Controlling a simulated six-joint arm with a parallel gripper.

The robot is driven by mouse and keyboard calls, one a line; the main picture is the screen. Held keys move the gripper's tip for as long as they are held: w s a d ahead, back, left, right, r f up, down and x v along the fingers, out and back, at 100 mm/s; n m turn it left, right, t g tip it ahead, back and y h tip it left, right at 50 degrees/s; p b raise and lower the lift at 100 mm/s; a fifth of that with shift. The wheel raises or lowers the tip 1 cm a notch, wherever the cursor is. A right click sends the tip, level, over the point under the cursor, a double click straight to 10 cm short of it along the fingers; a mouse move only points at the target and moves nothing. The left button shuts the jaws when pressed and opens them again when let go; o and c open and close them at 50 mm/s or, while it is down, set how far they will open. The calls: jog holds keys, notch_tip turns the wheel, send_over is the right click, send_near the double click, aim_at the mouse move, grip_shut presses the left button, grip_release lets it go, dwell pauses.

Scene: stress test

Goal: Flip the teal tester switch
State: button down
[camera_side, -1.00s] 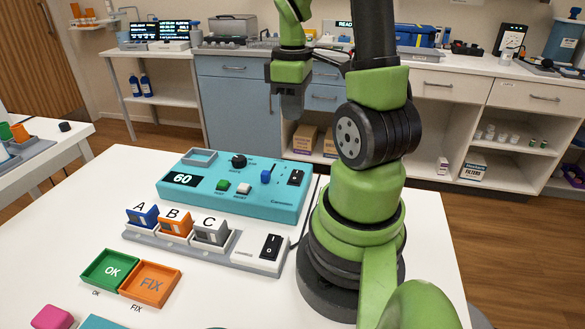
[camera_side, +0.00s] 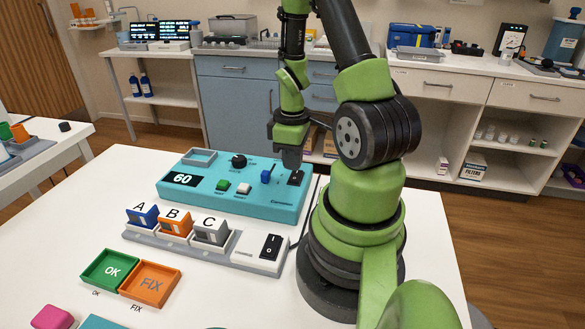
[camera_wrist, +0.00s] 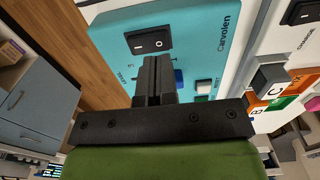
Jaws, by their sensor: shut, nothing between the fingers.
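The teal tester (camera_side: 240,205) lies on the white table with its display reading 60. Its black rocker switch (camera_side: 296,179) is at the right end of the top face; in the wrist view the switch (camera_wrist: 148,40) shows whole, with I and O marks. My gripper (camera_side: 292,168) is shut and empty, pointing down over the switch end of the tester. In the wrist view my gripper's fingertips (camera_wrist: 155,62) are together just short of the switch in the picture. I cannot tell whether they touch it.
A blue slider (camera_side: 265,177), a black knob (camera_side: 239,161), and green and white buttons share the tester's top. In front stands a grey rack (camera_side: 190,246) with blocks A, B, C and another black rocker switch (camera_side: 270,247). Green and orange trays lie front left.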

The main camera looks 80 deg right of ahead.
aim_at(291, 179)
jog(key=shift+f, duration=1.3)
jog(key=shift+f, duration=0.15)
jog(key=shift+d, duration=0.1)
jog(key=shift+d+r, duration=0.3)
jog(key=shift+d, duration=0.35)
notch_tip(291, 179, up, 14)
jog(key=a, duration=0.2)
dwell(0.3)
